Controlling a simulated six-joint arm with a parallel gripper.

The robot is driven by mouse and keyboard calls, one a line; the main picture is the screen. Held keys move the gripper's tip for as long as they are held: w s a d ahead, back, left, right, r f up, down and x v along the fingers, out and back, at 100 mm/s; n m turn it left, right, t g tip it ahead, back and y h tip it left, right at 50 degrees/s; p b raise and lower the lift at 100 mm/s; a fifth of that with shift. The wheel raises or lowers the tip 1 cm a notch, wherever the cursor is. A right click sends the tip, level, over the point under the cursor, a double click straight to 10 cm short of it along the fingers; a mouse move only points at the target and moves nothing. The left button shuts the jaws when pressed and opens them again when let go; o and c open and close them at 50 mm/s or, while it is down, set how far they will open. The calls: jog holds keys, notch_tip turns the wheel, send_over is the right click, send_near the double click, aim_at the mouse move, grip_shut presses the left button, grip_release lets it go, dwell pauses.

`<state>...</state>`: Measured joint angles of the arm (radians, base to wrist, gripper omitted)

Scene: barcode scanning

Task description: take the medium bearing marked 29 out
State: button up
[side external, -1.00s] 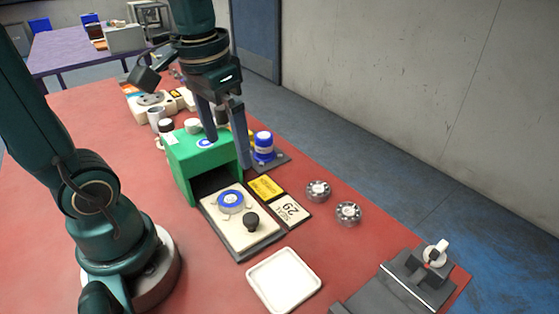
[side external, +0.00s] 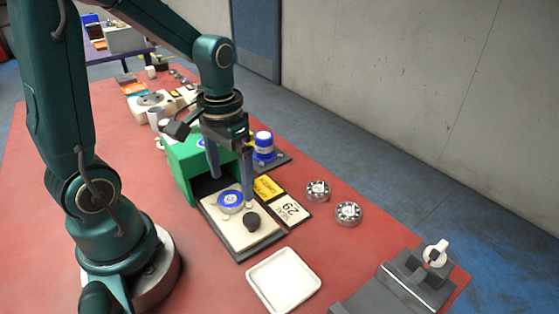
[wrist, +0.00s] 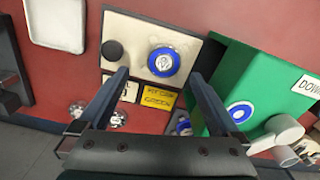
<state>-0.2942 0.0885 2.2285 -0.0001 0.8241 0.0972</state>
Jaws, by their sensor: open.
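A round piece with a blue ring and a pale metallic centre (side external: 230,198) lies on a cream plate (side external: 222,222), beside a black knob (side external: 252,221); I cannot read a number on it. A white card marked 29 (side external: 291,209) lies to the right of the plate. My gripper (side external: 230,192) points down over the plate, open and empty, its fingers to either side of the blue-ringed piece. In the wrist view the piece (wrist: 164,62) shows between the fingertips (wrist: 160,72). Whether the fingers are level with it, I cannot tell.
A green housing (side external: 180,165) stands directly behind the plate. A yellow card (side external: 267,187) and a blue-capped part (side external: 264,143) are at its right. Two silver bearings (side external: 318,191) lie farther right. An empty white tray (side external: 284,280) sits in front, with a grey fixture (side external: 420,275) at right.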

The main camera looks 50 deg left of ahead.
aim_at(231, 198)
jog(key=shift+s+a+f, duration=0.1)
jog(key=shift+a+f, duration=0.05)
jog(key=shift+f, duration=1)
jog(key=shift+s+a+f, duration=0.1)
jog(key=shift+f, duration=1.05)
grip_shut()
jog(key=shift+r, duration=0.15)
